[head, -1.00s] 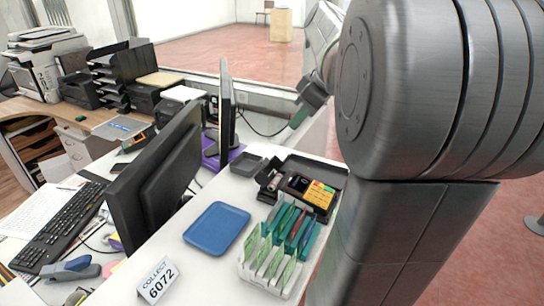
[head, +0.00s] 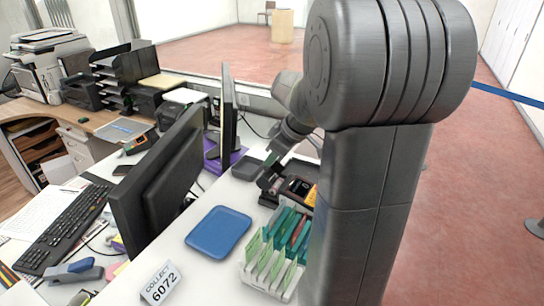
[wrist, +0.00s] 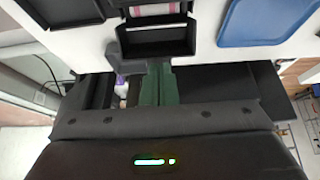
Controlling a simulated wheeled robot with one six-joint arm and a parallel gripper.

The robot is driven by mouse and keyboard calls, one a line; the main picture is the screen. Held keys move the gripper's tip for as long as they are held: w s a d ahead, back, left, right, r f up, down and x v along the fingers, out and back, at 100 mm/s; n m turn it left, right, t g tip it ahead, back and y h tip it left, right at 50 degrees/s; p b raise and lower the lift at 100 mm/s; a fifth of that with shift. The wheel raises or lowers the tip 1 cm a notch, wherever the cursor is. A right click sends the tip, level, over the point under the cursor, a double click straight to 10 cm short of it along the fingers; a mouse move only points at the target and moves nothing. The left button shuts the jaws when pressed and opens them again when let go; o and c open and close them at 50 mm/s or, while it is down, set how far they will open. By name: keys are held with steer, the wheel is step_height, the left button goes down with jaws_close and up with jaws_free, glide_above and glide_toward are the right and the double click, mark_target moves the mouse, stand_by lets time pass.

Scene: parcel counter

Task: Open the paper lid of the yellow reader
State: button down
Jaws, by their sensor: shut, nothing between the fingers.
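The yellow reader (head: 312,195) is a dark device with a yellow keypad, partly hidden behind my arm in the head view. Its paper lid (wrist: 155,40) is a hollow black cover and looks swung back. A pink-and-white paper roll (wrist: 154,9) shows beside it at the top of the wrist view. My gripper (head: 270,160) is low at the lid end of the reader. Its green fingers (wrist: 157,72) are shut and empty, close to the lid's outer side in the wrist view. I cannot tell whether they touch it.
A blue tray (head: 218,233) and a white rack of green cards (head: 272,262) lie nearer on the counter. A small grey tray (head: 247,170) sits left of the gripper. Monitors (head: 160,180) stand along the left.

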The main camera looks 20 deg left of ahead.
steer(key=shift+a, duration=0.1)
stand_by(0.3)
steer(key=shift+a+h+p, duration=0.3)
steer(key=shift+h+p, duration=0.1)
steer(key=shift+p, duration=0.15)
steer(key=shift+a+h+p, duration=0.6)
steer(key=shift+h+p, duration=0.3)
steer(key=shift+p, duration=0.2)
steer(key=shift+a+r, duration=0.1)
steer(key=shift+a, duration=0.05)
steer(key=shift+a+h+p, duration=0.55)
steer(key=shift+h+p, duration=0.25)
steer(key=shift+p, duration=0.05)
steer(key=shift+w+a+f, duration=0.15)
steer(key=shift+a+f, duration=0.4)
steer(key=shift+a, duration=0.5)
